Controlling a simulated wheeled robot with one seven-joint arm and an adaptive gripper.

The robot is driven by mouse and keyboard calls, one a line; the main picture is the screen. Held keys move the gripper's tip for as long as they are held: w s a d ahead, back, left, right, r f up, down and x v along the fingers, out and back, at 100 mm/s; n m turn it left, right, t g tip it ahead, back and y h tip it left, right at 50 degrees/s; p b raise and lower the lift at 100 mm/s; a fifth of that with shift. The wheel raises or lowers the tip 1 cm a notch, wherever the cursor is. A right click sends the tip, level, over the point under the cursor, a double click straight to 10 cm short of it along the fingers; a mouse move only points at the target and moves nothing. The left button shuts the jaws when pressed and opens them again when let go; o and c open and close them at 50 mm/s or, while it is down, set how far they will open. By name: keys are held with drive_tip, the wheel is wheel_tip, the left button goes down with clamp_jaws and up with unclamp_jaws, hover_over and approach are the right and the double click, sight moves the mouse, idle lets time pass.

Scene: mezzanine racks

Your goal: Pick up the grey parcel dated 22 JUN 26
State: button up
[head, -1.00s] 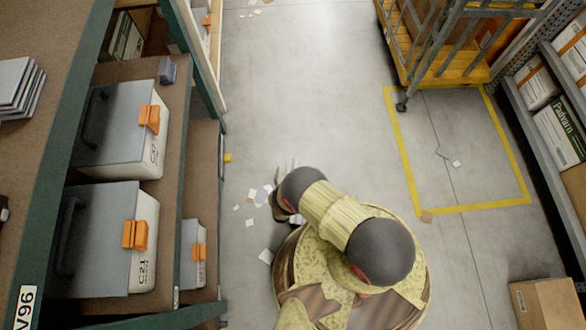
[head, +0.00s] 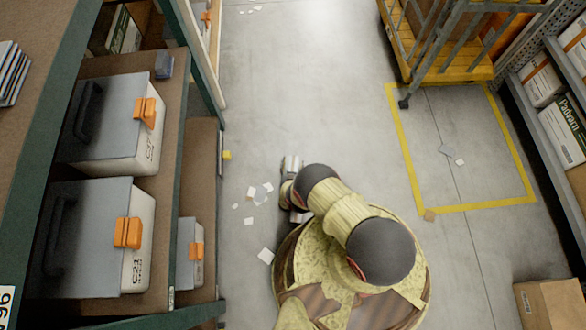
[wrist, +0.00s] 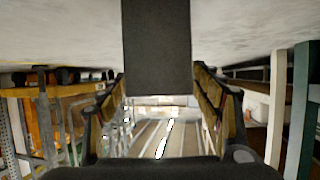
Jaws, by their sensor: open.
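No parcel with a readable 22 JUN 26 date shows in either view. A small grey-blue box (head: 164,65) stands on the left rack beside the upper lidded bin; I cannot read any label on it.
A yellow-based cage trolley (head: 450,65) stands at the upper right. Cartons fill the right rack (head: 560,130). A cardboard box (head: 550,303) sits lower right. Paper scraps (head: 265,256) litter the otherwise clear aisle.

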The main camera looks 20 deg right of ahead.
drive_tip(key=shift+c, duration=0.3)
drive_tip(key=c, duration=1.5)
drive_tip(key=shift+r, duration=0.1)
